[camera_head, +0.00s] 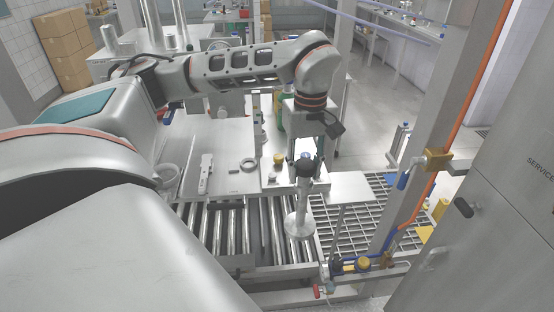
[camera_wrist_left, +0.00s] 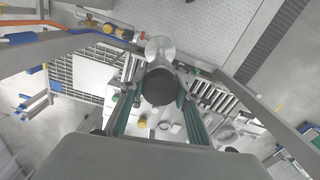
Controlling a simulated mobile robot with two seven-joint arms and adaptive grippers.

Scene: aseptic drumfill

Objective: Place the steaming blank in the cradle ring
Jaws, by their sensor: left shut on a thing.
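My left gripper (camera_head: 304,172) hangs at the right end of the metal worktop, pointing down. It is shut on an upright piece that I take to be the steaming blank; its dark round top shows in the wrist view (camera_wrist_left: 160,87) between the two fingers (camera_wrist_left: 155,110). Below the fingers the piece seems to run down to a pale round disc (camera_head: 298,226), also seen in the wrist view (camera_wrist_left: 160,47). A grey ring (camera_head: 249,164), perhaps the cradle ring, lies on the worktop left of the gripper. My right gripper is not in view.
A roller conveyor (camera_head: 230,230) runs below the worktop (camera_head: 228,143). A metal grating (camera_head: 350,240) lies to the right. A steel post with an orange hose (camera_head: 468,100) and a pipe with a yellow fitting (camera_head: 363,264) stand near. A cabinet (camera_head: 500,200) closes off the right.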

